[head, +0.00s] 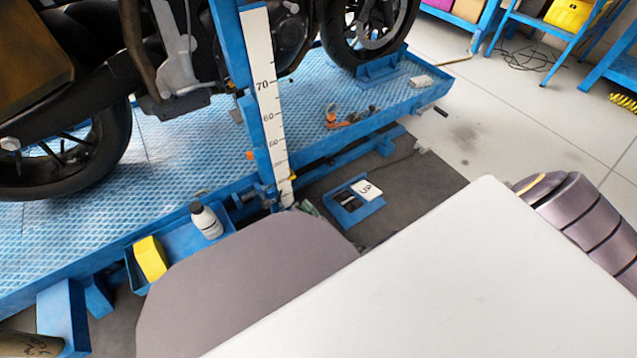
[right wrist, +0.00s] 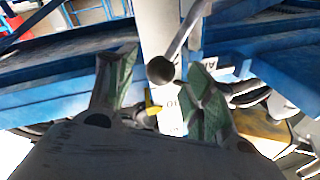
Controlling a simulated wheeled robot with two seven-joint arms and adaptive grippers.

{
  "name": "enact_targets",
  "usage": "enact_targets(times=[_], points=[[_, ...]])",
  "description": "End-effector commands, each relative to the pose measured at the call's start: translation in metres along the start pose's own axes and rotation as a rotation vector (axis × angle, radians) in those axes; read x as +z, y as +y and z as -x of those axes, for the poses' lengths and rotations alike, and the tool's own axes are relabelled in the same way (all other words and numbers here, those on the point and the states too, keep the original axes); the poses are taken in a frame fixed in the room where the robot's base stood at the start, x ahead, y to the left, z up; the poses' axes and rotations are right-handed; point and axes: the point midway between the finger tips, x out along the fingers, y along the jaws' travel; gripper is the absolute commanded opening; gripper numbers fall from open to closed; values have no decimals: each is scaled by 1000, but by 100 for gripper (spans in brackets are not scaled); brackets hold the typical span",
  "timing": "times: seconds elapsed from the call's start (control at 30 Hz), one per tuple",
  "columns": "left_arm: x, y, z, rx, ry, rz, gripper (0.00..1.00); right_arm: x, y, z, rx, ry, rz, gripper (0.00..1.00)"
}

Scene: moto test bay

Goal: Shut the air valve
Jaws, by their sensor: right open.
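My right gripper (right wrist: 160,92) is open in the right wrist view, its two green-padded fingers spread apart. Between and beyond them is a grey tube with a dark round end (right wrist: 160,70), with a slim metal bar (right wrist: 185,30) beside it. A small yellow part (right wrist: 152,108) shows just below the tube end. These may belong to the air valve, but I cannot tell for sure. Nothing is visibly gripped. In the head view the right gripper (head: 308,208) shows only as a small green-grey tip at the foot of the scale post, mostly hidden by my arm. My left gripper is not seen.
A blue motorcycle lift (head: 180,150) carries a motorcycle (head: 75,95). A numbered scale post (head: 262,90) stands at its near edge. A blue tray (head: 180,262) holds a white bottle (head: 206,221) and a yellow item (head: 151,258). A blue pedal marked UP (head: 352,207) lies on the floor.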

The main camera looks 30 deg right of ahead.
Motion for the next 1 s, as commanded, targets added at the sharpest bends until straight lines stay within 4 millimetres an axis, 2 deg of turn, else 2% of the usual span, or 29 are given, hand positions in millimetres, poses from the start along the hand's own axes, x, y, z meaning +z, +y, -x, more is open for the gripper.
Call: enact_targets(times=[0.4,1.0], points=[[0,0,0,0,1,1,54,0,0,19,0,-1,0,52],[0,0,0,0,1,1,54,0,0,73,1,-2,0,52]])
